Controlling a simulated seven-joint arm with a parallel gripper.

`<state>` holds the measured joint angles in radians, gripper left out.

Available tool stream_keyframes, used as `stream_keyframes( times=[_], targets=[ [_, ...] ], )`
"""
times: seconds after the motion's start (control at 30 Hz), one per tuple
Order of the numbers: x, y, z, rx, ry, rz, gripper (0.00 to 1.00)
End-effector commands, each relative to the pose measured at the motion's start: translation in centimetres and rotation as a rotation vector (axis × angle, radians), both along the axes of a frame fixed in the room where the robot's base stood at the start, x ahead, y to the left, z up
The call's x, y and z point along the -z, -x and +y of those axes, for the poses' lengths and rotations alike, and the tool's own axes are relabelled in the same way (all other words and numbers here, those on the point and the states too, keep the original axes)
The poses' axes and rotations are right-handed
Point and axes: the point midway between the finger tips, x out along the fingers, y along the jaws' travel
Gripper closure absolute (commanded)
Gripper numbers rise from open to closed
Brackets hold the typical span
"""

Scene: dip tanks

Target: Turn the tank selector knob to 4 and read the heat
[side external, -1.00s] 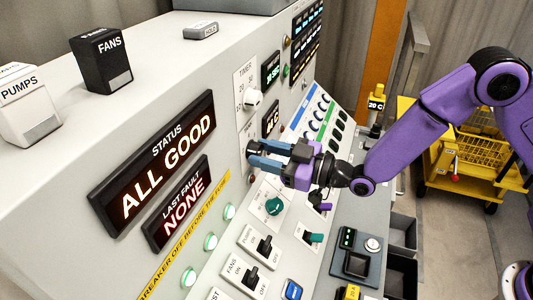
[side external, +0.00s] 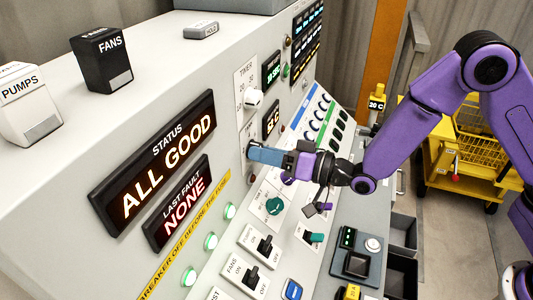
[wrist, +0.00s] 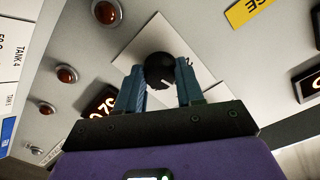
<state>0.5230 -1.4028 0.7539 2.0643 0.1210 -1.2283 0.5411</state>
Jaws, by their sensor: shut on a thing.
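The selector knob (wrist: 159,70) is black and round with a white pointer line, on a white plate (wrist: 198,50) on the sloping panel. My gripper (wrist: 159,84) is shut on it, with one blue finger on each side.
A white timer knob (side external: 253,98) sits just above. A teal knob (side external: 274,206) and black switches (side external: 265,245) lie below. The status screen (side external: 158,160) reads ALL GOOD. A yellow cart (side external: 460,150) stands behind my arm.

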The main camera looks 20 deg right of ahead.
Motion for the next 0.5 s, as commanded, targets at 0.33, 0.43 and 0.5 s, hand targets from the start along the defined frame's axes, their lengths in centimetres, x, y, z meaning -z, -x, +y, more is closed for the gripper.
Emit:
stream_keyframes(
  times=[0.33,0.43,0.5],
  targets=[
    [0.03,0.08,0.01,0.000,-0.116,0.120,0.93],
    [0.03,0.08,0.00,0.000,-0.132,0.136,0.93],
    [0.03,0.09,0.01,0.000,-0.138,0.142,0.93]
  ],
)
